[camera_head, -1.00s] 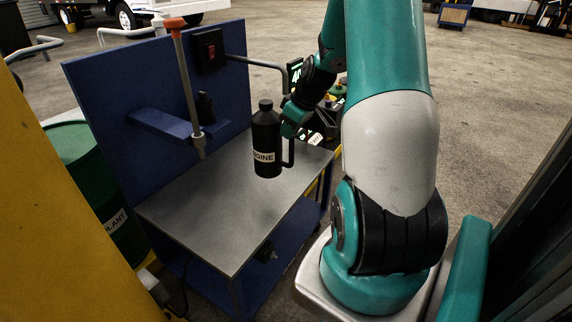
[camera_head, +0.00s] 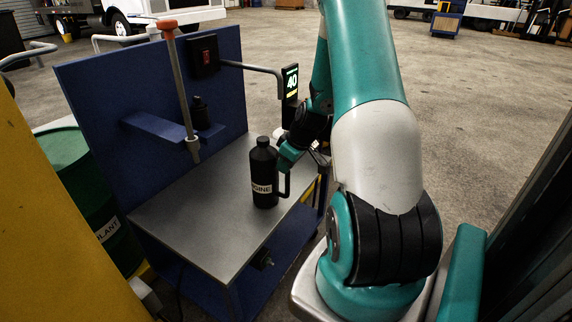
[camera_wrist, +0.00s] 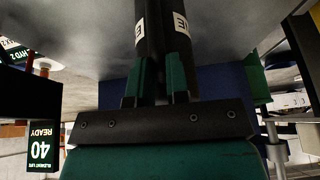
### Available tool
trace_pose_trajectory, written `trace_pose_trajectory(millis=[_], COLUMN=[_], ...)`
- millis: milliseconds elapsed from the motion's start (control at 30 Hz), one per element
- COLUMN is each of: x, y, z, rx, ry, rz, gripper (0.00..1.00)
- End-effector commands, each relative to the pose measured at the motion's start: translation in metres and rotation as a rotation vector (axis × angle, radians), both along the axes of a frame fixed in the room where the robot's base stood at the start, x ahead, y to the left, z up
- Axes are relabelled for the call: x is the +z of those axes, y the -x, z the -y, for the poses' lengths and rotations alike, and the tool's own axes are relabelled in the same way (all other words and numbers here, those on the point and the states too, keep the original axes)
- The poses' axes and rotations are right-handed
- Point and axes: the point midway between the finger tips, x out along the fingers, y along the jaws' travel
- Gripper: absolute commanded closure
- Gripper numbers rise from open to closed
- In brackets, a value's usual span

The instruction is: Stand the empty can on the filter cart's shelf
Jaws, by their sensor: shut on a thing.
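The can is a black jug (camera_head: 265,168) with a side handle and a white label reading "GINE" in the head view. It is upright over the right part of the filter cart's grey shelf (camera_head: 190,220), with its base at or very close to the surface; I cannot tell if it touches. My gripper (camera_head: 287,162) is shut on the can's handle from the right. In the wrist view, the two green fingers (camera_wrist: 160,82) close on the dark handle, and part of the can (camera_wrist: 147,35) runs out of the top edge.
The cart's blue back panel (camera_head: 95,95) carries a small ledge (camera_head: 150,130) with a small black bottle (camera_head: 200,112). A grey pipe with an orange top (camera_head: 181,85) hangs over the shelf. A lit display (camera_head: 291,82) reads 40. A green drum (camera_head: 75,165) stands left. The shelf's front is clear.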

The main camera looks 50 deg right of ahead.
Motion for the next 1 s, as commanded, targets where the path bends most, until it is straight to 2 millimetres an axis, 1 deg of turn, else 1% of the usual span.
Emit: trace_pose_trajectory(millis=[33,67,100,133,167,400,533,667,900,1000], x=[-0.003,-0.002,-0.001,-0.001,-0.001,-0.001,0.008,0.030,0.080,0.094], y=[0.000,0.000,0.000,0.000,0.000,0.000,0.002,0.011,0.032,0.039], z=[0.000,0.000,0.000,0.000,0.000,0.000,0.001,0.003,0.006,0.007], rx=[0.000,0.000,0.000,0.000,0.000,0.000,-0.001,-0.003,-0.003,-0.002], ry=[0.000,0.000,0.000,0.000,0.000,0.000,0.001,0.003,0.003,0.001], rz=[0.000,0.000,0.000,0.000,0.000,0.000,0.000,0.001,0.002,0.001], gripper=[1.00,0.77,0.68,0.61,0.59,0.59,0.59,0.59,0.59,0.59])
